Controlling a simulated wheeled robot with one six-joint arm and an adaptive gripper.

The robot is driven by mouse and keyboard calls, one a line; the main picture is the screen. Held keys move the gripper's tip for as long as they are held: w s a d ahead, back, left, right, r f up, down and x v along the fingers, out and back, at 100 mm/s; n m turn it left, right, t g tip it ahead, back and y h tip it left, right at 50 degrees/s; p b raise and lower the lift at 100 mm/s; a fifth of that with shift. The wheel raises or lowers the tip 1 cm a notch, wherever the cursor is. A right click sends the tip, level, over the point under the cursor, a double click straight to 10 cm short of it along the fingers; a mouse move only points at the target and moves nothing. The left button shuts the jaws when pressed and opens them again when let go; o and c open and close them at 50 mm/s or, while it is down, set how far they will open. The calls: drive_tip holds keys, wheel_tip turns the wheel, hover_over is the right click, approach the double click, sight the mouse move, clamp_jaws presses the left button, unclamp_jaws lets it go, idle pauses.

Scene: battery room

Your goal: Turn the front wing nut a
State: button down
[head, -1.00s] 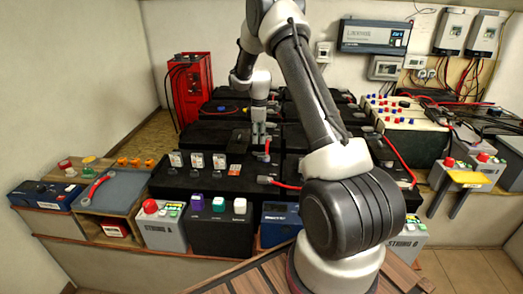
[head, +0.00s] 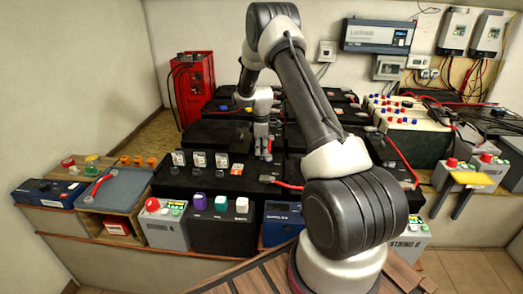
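My gripper (head: 264,152) points straight down over the front row of black batteries (head: 222,184). Its fingertips are low, close to the top of the front battery block, near a short red cable end. The fingers look close together, but they are too small to tell whether they are open or shut, or whether they touch anything. I cannot make out the front wing nut; it is too small or hidden by the fingers.
A red cable (head: 288,184) lies right of the gripper. Several small labelled blocks (head: 200,160) stand to its left. A box with purple, teal and white knobs (head: 220,228) stands in front. A red charger (head: 191,90) stands back left.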

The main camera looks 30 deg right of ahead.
drive_tip(key=shift+m, duration=0.3)
drive_tip(key=m, duration=0.3)
drive_tip(key=shift+m, duration=0.3)
drive_tip(key=m, duration=0.4)
drive_tip(key=shift+m, duration=0.3)
drive_tip(key=m, duration=0.4)
drive_tip(key=shift+m, duration=2.5)
drive_tip(key=c, duration=1.5)
unclamp_jaws()
